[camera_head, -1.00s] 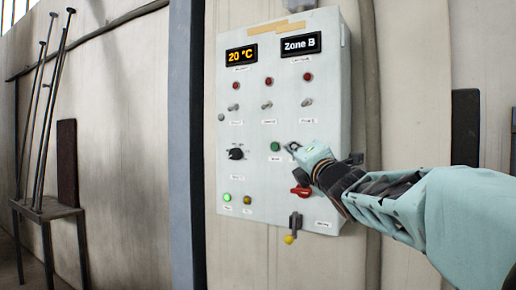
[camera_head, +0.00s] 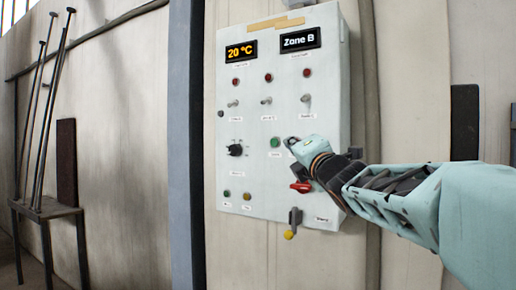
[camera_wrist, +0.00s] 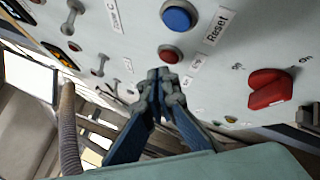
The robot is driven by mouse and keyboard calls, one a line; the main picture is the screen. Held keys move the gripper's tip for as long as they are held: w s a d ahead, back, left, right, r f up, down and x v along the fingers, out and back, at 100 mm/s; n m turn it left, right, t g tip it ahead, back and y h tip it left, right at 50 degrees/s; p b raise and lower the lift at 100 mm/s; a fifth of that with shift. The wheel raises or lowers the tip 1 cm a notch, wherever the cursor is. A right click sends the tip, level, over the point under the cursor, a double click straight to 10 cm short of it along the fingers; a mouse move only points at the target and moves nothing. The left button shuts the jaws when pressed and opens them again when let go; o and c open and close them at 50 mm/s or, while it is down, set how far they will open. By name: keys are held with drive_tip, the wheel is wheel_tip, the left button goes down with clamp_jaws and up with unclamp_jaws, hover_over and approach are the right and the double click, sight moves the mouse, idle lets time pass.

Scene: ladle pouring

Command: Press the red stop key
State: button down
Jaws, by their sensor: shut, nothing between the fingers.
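The red stop key (camera_wrist: 170,53) is a round red button below the blue Reset button (camera_wrist: 178,15) in the wrist view. My gripper (camera_wrist: 160,76) is shut and empty, its fingertips right at the lower edge of the red button. I cannot tell whether they touch it. In the head view my gripper (camera_head: 293,143) is at the right part of the white control panel (camera_head: 260,180), just right of a green button (camera_head: 275,142). It hides the red button there.
A red rotary switch (camera_head: 300,187) sits below my gripper and a yellow-tipped lever (camera_head: 290,234) lower down. Toggle switches (camera_head: 266,101), a black knob (camera_head: 235,150), a green lamp (camera_head: 227,193) and an amber lamp (camera_head: 247,196) are on the panel. A metal stand (camera_head: 45,208) is far left.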

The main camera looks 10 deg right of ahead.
drive_tip(key=shift+s, duration=0.1)
drive_tip(key=s+a+b, duration=0.1)
drive_tip(key=s+b, duration=0.1)
drive_tip(key=s+a+b, duration=0.2)
drive_tip(key=shift+b, duration=0.35)
idle(0.3)
idle(0.5)
